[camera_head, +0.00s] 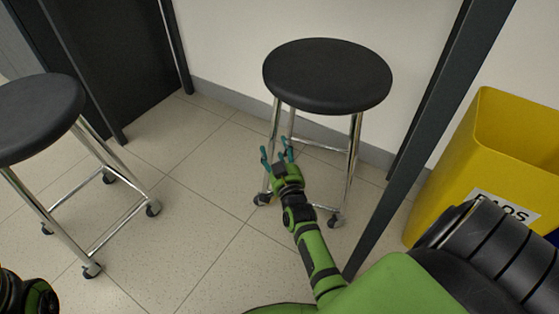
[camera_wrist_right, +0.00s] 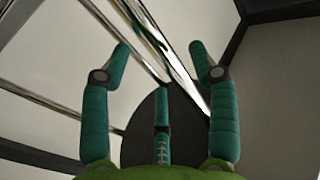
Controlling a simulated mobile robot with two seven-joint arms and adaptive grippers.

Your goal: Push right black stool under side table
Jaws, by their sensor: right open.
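The right black stool (camera_head: 328,75) stands upright near the wall, with a round black seat, chrome legs and casters. Dark table legs (camera_head: 430,130) rise to its right, and another dark leg (camera_head: 175,45) stands to its left. The tabletop is out of view. My right gripper (camera_head: 277,152) is open, low in front of the stool's left front leg; contact cannot be told. In the right wrist view, the teal fingers (camera_wrist_right: 162,62) are spread and empty, with the stool's chrome legs (camera_wrist_right: 95,28) beyond them. My left gripper does not show.
A second black stool (camera_head: 38,112) on casters stands at the left. A yellow bin (camera_head: 450,165) stands at the right, beyond the dark table legs. The tiled floor (camera_head: 190,215) between the two stools is clear. A white wall with a grey skirting runs behind.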

